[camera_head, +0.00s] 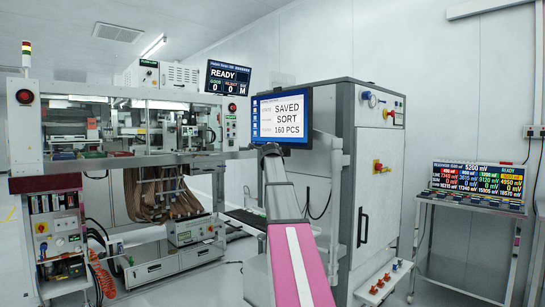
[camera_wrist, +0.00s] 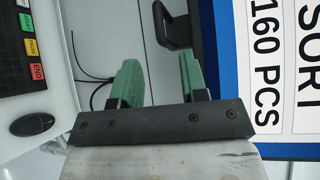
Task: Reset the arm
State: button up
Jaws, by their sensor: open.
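My arm (camera_head: 290,245), with a pink and white link, reaches forward in the head view toward the monitor (camera_head: 281,117), which reads "SAVED SORT 160 PCS". The arm's far end is in front of the monitor's lower left, and the fingers cannot be made out there. In the wrist view my gripper (camera_wrist: 160,72) shows two green fingers spread apart with nothing between them. The monitor's screen (camera_wrist: 275,70) is close on the right of the fingers and appears turned sideways. I cannot tell the exact gap to it.
A keyboard (camera_wrist: 25,50) with coloured keys and a black mouse (camera_wrist: 32,124) lie left of the fingers. A grey cabinet (camera_head: 365,180) stands right of the monitor, the test handler (camera_head: 130,157) left. A cart (camera_head: 470,204) with a display panel is far right.

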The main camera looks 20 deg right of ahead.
jog(key=s+a+f+n+g+y, duration=0.15)
jog(key=s+a+f+n, duration=0.3)
jog(key=f, duration=0.85)
jog(key=s+a+f+n+g+y, duration=0.1)
jog(key=s+a+f+n+g, duration=0.35)
jog(key=f, duration=0.85)
jog(key=s+a+f+n+y, duration=0.2)
jog(key=a+f, duration=0.5)
jog(key=f, duration=0.6)
jog(key=s+a+f+n+g+y, duration=0.1)
jog(key=s+a+f+n+g, duration=0.3)
jog(key=s+f, duration=0.8)
jog(key=s+a+f+n+g+y, duration=0.1)
jog(key=s+a+f+n+g, duration=0.3)
jog(key=s+a+f+n, duration=0.5)
jog(key=s+a+f, duration=0.1)
jog(key=s+f, duration=0.3)
jog(key=s, duration=0.4)
jog(key=shift+a+f+n+g, duration=0.2)
jog(key=shift+a+n+g, duration=0.1)
jog(key=shift+a+g, duration=0.1)
jog(key=shift+y, duration=0.25)
